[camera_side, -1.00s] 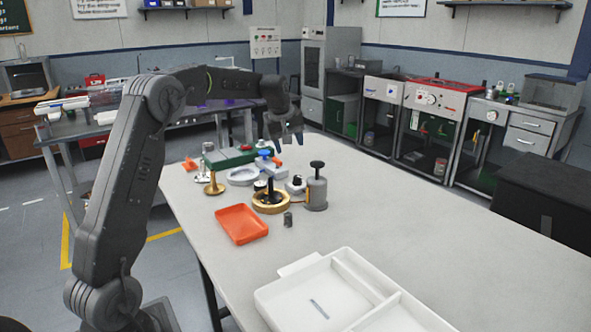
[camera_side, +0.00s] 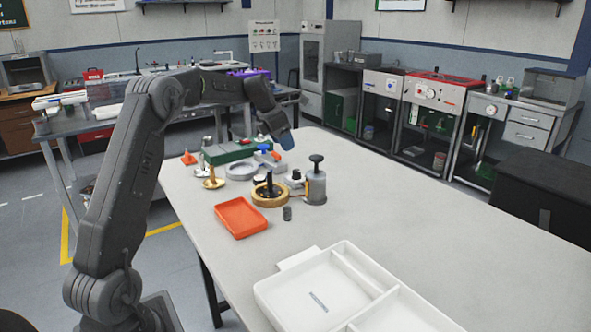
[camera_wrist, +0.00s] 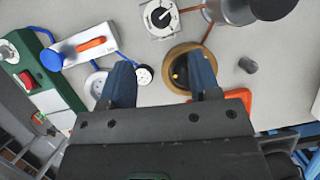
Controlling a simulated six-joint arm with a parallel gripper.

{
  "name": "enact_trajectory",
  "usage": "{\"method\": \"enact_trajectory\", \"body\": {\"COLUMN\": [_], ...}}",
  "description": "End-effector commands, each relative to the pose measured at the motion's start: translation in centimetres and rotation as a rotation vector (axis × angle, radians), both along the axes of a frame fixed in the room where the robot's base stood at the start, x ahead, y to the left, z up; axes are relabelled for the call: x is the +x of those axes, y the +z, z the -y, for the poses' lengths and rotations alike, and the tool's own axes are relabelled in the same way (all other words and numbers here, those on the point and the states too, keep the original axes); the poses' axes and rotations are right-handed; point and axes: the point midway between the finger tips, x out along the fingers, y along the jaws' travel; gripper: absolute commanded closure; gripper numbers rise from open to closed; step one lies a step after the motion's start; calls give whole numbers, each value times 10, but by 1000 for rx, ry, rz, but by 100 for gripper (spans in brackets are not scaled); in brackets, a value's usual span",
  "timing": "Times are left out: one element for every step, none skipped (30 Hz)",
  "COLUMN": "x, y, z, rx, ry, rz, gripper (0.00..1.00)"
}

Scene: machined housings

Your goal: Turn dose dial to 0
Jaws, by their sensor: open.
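The dose dial looks to be the white square block with a round face and a black pointer knob (camera_wrist: 161,16), at the top middle of the wrist view. In the side view the likely same white block (camera_side: 295,180) sits between the brass ring and the grey cylinder. My gripper (camera_wrist: 163,72) is open and empty, its two blue fingers apart. In the wrist view the dial lies beyond the fingertips, touching neither. In the side view my gripper (camera_side: 283,135) hangs above the far part of the table, clear of the parts. I cannot read the dial's marks.
Close around stand a brass ring with a black post (camera_side: 269,193), a grey cylinder with a black knob (camera_side: 316,186), a green block with a red switch (camera_wrist: 30,76), and a white block with an orange handle (camera_wrist: 92,44). An orange tray (camera_side: 240,218) and white tray (camera_side: 290,264) lie nearer.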

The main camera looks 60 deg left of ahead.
Motion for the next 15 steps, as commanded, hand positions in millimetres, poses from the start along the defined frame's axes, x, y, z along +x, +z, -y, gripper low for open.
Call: {"method": "enact_trajectory", "body": {"x": [4,6,9,12,14,18,20,22,25,27,29,32,33,35,37], "y": [-11,-17,-24,-31,-36,-44,-50,-55,-63,-68,-72,-78,-82,-86,-91], "z": [1,1,2,2,2,3,3,4,4,4,5,5,5,5,5], "rx": [-2,-3,-2,-2,-2,-2,-2,-1,-2,-2,-1,-1,-1,0,0], "ry": [-2,-2,-2,-2,-2,-3,-3,-3,-3,-3,-3,-3,-3,-2,-2], "rz": [-3,-3,-3,-4,-3,-3,-3,-2,-3,-2,-1,-2,-1,-1,-1], "gripper": [43,43,43,43,43,43,43,43,43,43,43,43,43,43,43]}}
